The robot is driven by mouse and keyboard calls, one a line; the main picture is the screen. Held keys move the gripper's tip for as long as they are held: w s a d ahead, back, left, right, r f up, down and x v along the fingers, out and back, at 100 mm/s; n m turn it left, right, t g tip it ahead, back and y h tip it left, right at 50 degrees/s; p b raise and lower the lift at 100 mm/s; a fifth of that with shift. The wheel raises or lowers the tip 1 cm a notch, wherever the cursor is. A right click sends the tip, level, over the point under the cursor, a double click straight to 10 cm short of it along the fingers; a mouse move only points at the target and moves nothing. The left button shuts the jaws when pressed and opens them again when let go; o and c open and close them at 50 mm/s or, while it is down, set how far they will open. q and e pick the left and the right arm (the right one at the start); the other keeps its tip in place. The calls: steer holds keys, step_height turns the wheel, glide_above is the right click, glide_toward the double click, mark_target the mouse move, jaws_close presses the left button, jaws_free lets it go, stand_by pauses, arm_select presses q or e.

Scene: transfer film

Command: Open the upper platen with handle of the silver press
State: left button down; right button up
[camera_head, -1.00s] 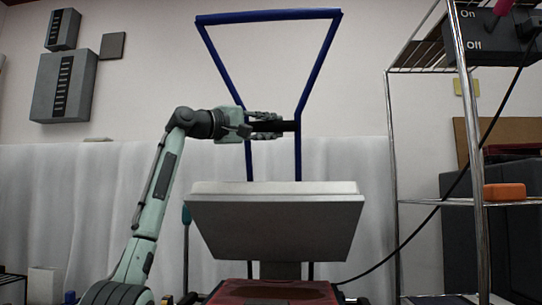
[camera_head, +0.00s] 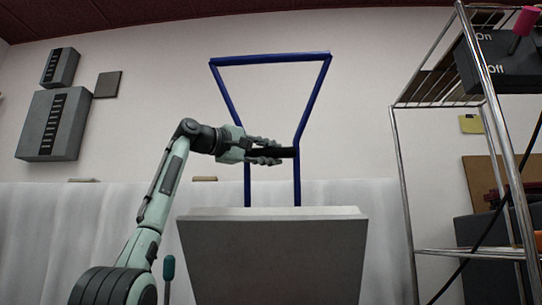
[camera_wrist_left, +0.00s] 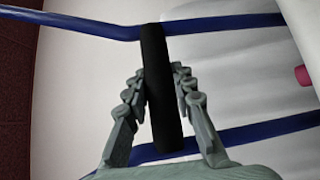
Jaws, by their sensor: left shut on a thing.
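The silver press's upper platen (camera_head: 272,262) is a broad grey slab in the lower middle of the head view, tilted up with its flat face towards me. A blue tube frame (camera_head: 318,92) rises behind it. A black handle bar (camera_head: 285,153) spans the two blue tubes. My left gripper (camera_head: 268,152) comes in from the left and is shut on the black handle. In the left wrist view the handle (camera_wrist_left: 155,75) lies between the two fingers, with a blue tube (camera_wrist_left: 230,22) at each end. The press's lower part is out of view. My right gripper is not in view.
A wire shelf (camera_head: 408,180) stands at the right, holding a dark On/Off box (camera_head: 495,60) with a cable hanging down. Grey boxes (camera_head: 52,125) hang on the left wall. A teal-handled tool (camera_head: 169,268) stands left of the platen. The wall behind the frame is bare.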

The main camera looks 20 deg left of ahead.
arm_select(q)
steer(key=shift+s+r, duration=0.1)
steer(key=shift+r, duration=0.1)
steer(key=c, duration=1.3)
jaws_free()
steer(key=shift+s+d, duration=0.1)
steer(key=shift+o, duration=0.2)
steer(key=shift+f, duration=0.1)
steer(key=v, duration=1.2)
